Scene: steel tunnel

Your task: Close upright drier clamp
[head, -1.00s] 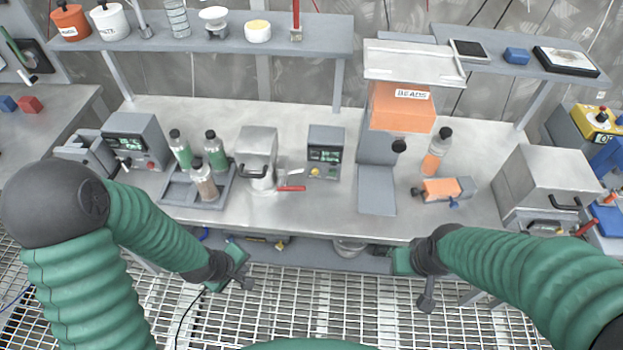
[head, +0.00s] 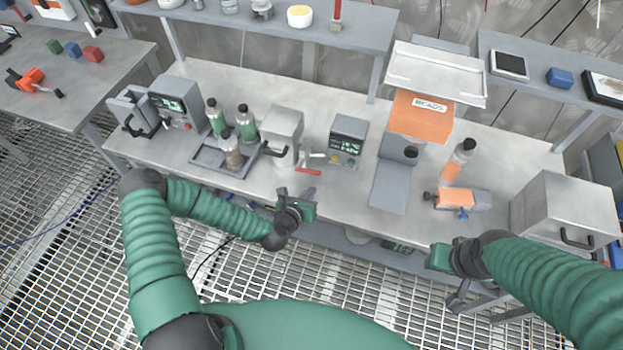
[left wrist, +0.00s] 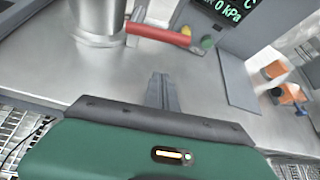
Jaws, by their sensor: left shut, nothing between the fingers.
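The upright drier (head: 283,135) is a silver canister with a black front handle, standing on the bench left of centre. Its clamp has a red-handled lever (head: 308,171) that sticks out to the right, low beside the canister. In the left wrist view the red lever (left wrist: 160,34) lies roughly level, just beyond my fingertips, with the canister's round base (left wrist: 98,25) to its left. My left gripper (head: 298,196) is at the bench's front edge, below the lever. Its fingers (left wrist: 161,88) are together, empty and apart from the lever. My right gripper (head: 443,257) hangs by the front edge; its fingers are unclear.
A display box (head: 347,141) stands right of the lever. A tray (head: 212,160) with bottles is left of the drier. The orange hopper marked BEADS (head: 421,114) stands farther right. Bench top (head: 330,196) in front of the lever is clear.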

